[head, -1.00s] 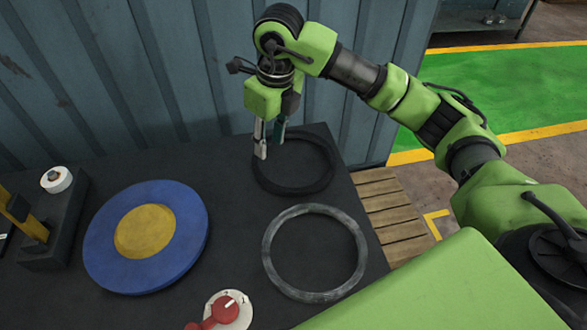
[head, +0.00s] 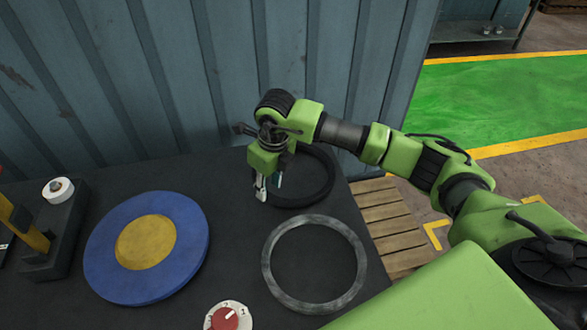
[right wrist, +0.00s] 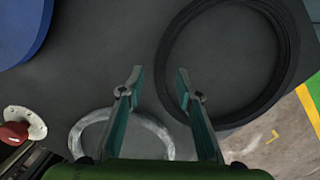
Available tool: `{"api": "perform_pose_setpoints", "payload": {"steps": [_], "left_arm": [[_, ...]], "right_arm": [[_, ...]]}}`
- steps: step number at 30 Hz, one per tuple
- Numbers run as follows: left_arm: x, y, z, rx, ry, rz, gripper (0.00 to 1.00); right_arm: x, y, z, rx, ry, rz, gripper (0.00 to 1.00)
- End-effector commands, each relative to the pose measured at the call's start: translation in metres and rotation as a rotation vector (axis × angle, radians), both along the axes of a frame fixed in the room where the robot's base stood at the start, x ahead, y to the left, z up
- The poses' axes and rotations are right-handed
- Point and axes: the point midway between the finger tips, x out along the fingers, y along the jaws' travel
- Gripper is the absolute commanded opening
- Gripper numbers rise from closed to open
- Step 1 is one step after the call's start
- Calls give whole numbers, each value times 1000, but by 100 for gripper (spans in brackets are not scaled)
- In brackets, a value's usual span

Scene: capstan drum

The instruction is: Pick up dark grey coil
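The dark grey coil (head: 331,178) is a ring lying flat at the back right of the dark table. It also shows at the right in the right wrist view (right wrist: 289,50). My right gripper (head: 270,187) is open and empty, pointing down at the coil's left side. In the right wrist view, its fingertips (right wrist: 160,78) are spread, and the coil's left rim passes by the right-hand finger. I cannot tell whether they touch. My right arm hides part of the coil's back in the head view. My left gripper is not in view.
A light grey ring (head: 356,274) lies in front of the coil. A blue disc (head: 101,248) with a yellow centre lies to the left. A red knob (head: 226,318) is at the front edge. A corrugated wall (head: 160,80) stands behind; a wooden pallet (head: 385,211) lies right of the table.

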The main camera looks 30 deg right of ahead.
Motion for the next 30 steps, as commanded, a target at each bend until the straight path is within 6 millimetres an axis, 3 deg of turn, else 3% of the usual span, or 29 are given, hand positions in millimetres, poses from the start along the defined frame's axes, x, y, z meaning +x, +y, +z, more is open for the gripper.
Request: {"api": "perform_pose_setpoints", "payload": {"steps": [1,6,14,18,30], "left_arm": [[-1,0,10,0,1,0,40],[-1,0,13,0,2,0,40],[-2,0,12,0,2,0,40],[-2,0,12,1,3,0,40],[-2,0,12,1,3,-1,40]], "right_arm": [[0,0,-4,0,5,-1,32],[4,1,-25,0,1,0,32],[5,1,-29,0,-1,1,32],[5,1,-29,0,-1,1,0],[7,1,-26,1,-6,1,0]]}}
